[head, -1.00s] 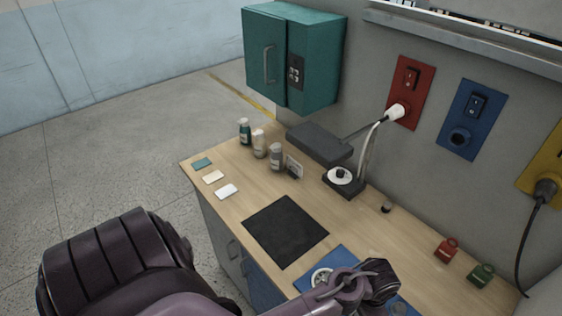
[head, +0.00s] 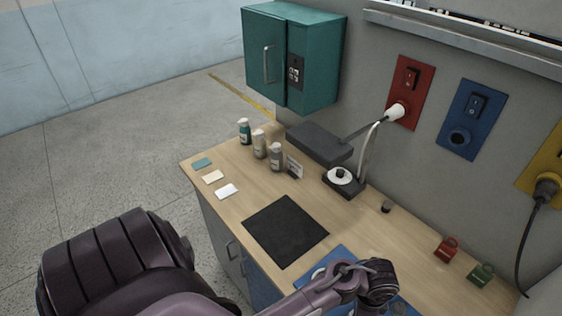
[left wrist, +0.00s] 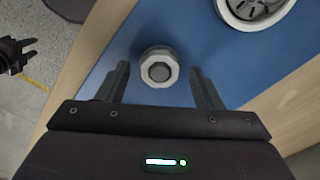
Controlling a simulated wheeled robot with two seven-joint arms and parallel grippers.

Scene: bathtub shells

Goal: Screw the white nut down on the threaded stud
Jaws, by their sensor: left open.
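The white nut (left wrist: 147,78) shows in the left wrist view as a faceted white ring on the blue mat (left wrist: 105,65). The round grey end of the threaded stud (left wrist: 159,71) shows in its middle; how far down the nut sits cannot be told. My left gripper (left wrist: 158,84) is open, its two fingers apart on either side of the nut, with visible gaps and no clear contact. In the head view my left arm ends at the gripper (head: 368,290) over the mat and hides the nut. A small dark hand (left wrist: 15,52), seemingly my right gripper, shows at the left edge.
A white slotted round part (left wrist: 258,10) lies near the nut on the mat.

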